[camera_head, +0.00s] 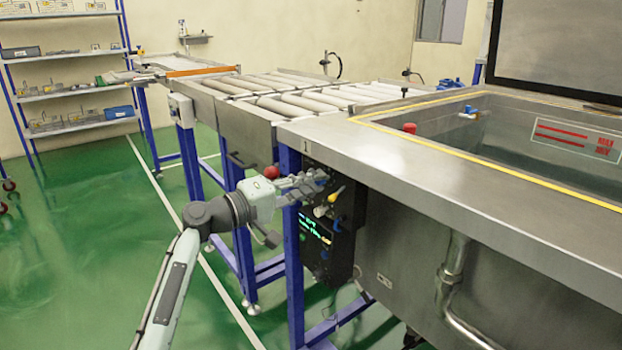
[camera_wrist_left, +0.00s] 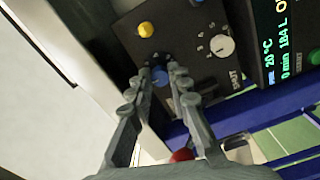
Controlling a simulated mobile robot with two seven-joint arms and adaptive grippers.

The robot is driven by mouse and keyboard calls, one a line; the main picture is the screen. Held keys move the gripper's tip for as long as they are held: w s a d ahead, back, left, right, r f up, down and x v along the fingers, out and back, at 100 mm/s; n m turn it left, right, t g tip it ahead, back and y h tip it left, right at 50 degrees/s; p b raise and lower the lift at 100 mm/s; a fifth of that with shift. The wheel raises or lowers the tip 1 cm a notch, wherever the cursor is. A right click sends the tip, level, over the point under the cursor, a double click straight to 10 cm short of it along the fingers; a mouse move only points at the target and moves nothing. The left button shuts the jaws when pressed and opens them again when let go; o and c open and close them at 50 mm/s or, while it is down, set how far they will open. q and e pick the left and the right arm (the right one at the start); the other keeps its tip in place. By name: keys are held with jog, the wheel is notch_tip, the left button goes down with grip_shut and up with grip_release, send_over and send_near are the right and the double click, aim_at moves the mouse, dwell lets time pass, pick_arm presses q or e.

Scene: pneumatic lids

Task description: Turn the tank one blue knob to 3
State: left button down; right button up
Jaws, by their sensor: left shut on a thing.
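Tank one (camera_head: 380,160) is the steel basin with the "1" label on its left corner. Its black control panel (camera_head: 318,228) faces my left arm. In the left wrist view the blue knob (camera_wrist_left: 160,79) sits on the panel (camera_wrist_left: 185,60) between my fingertips. My left gripper (camera_head: 314,184) is shut on this knob, and it also shows in the left wrist view (camera_wrist_left: 162,74). The fingers hide the knob's sides and its scale, so I cannot read its setting. The right gripper is out of view.
A lit display (camera_wrist_left: 285,50) reads 20 °C and 184 L. Blue frame legs (camera_head: 291,260) stand close by. Green floor is open at left.

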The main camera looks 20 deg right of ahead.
pick_arm(q)
jog(key=shift+f, duration=0.15)
dwell(0.3)
jog(key=c, duration=1.4)
grip_release()
jog(key=v, duration=1.2)
